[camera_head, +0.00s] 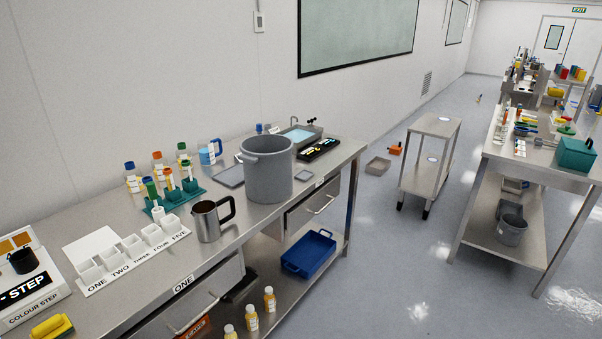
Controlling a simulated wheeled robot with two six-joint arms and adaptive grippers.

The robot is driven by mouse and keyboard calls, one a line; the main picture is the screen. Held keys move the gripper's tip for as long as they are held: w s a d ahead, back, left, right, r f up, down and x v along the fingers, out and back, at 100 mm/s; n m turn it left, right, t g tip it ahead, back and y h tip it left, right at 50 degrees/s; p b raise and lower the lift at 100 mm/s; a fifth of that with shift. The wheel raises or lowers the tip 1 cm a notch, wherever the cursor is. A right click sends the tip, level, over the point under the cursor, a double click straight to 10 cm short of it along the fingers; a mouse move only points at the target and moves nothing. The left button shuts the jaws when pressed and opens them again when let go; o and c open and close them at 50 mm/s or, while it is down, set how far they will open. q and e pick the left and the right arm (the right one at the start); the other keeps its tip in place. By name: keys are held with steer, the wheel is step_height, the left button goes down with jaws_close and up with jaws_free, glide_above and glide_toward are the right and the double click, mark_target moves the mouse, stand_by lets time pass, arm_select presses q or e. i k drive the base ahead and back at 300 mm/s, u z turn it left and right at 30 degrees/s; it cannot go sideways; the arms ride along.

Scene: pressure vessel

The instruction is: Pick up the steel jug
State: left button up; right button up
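The steel jug (207,222) stands upright on the steel bench (218,258), close to its front edge. It has a shiny body and a black handle on its right side. A large grey pot (267,170) stands just behind it to the right, apart from the handle or nearly so. The jug's inside is mostly in shadow. Neither of my grippers shows in the head view.
A white tray of cups (130,258) lies left of the jug. A teal rack (172,197) and several capped bottles stand behind it. A blue tray (308,255) sits on the shelf below. Open floor (400,270) lies right of the bench, before a steel trolley (430,160).

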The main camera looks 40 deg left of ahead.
mark_target(217, 216)
steer(key=i, duration=1.65)
steer(key=u, duration=0.4)
steer(key=i, duration=1.05)
steer(key=u, duration=1.35)
steer(key=i, duration=0.8)
steer(key=u, duration=1)
